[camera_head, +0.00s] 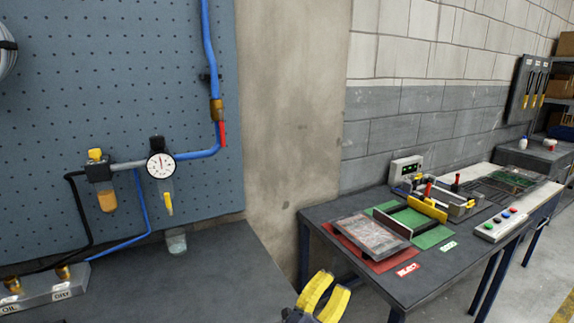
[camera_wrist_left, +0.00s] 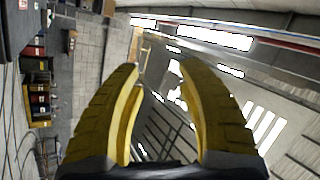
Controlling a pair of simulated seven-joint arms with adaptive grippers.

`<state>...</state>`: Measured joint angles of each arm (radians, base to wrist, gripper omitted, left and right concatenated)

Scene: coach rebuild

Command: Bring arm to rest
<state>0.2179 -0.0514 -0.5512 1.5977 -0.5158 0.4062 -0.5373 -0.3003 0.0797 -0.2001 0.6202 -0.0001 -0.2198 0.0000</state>
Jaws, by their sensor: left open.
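My left gripper (camera_head: 325,293) shows at the bottom of the head view, with two yellow curved fingers pointing up. It is open and empty, in front of the gap between the dark bench and the worktable. In the left wrist view the same gripper (camera_wrist_left: 155,75) shows its two yellow fingers spread apart, with nothing between them. Behind them are the ceiling, bright lights and a wall, tilted sideways. My right gripper is not in either view.
The worktable (camera_head: 430,277) at right bears a red mat (camera_head: 343,243), a green mat (camera_head: 432,238), a grey plate (camera_head: 371,236), a yellow-and-grey fixture (camera_head: 428,208) and a button box (camera_head: 501,226). The dark bench (camera_head: 190,277) at left stands below a blue pegboard (camera_head: 110,60) with a gauge (camera_head: 161,164).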

